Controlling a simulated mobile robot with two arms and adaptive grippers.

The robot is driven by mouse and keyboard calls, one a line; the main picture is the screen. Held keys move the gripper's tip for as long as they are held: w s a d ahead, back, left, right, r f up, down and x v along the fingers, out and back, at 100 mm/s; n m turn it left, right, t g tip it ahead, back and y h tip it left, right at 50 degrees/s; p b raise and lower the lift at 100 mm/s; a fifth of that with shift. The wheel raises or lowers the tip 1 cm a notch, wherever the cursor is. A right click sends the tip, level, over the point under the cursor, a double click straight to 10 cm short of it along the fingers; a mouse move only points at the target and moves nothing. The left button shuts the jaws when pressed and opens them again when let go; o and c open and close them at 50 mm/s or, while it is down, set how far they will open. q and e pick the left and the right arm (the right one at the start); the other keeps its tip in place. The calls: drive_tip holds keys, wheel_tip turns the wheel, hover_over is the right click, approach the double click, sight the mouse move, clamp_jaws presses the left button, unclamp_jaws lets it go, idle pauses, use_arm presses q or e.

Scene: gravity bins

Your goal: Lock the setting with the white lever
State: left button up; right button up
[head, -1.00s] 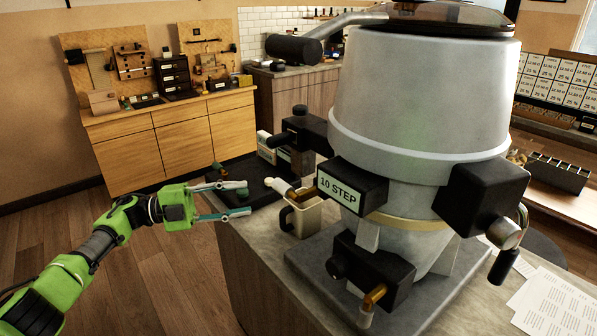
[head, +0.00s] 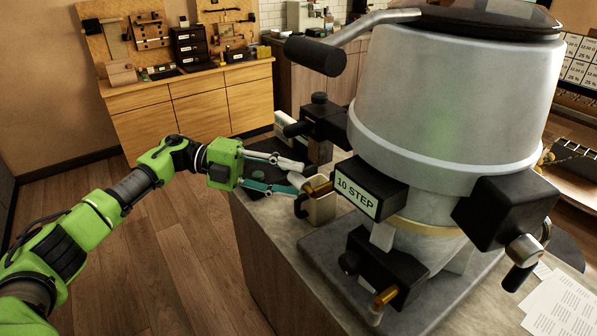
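The big grey hopper (head: 440,110) carries a black box labelled "10 STEP" (head: 357,195). A short lever with a brass stem (head: 319,187) and a white end (head: 297,180) sticks out from its left side. A second black box (head: 385,265) lower down has a similar brass lever with a white tip (head: 375,317), pointing down. My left gripper (head: 299,177) is open, its fingertips just at the upper lever's white end, one above and one below in the picture. I cannot tell whether they touch it. My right gripper is out of view.
A beige cup (head: 322,207) stands on the counter under the upper lever. A black clamp-like part (head: 325,122) juts from the hopper behind. A black-handled crank (head: 315,55) hangs above. Papers (head: 560,303) lie at the right. Floor at left is clear.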

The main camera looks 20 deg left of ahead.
use_arm(q)
drive_tip(key=shift+d, duration=0.65)
drive_tip(key=shift+w+d+f+p, duration=0.15)
drive_tip(key=shift+d+p, duration=0.15)
drive_tip(key=shift+d, duration=0.25)
clamp_jaws()
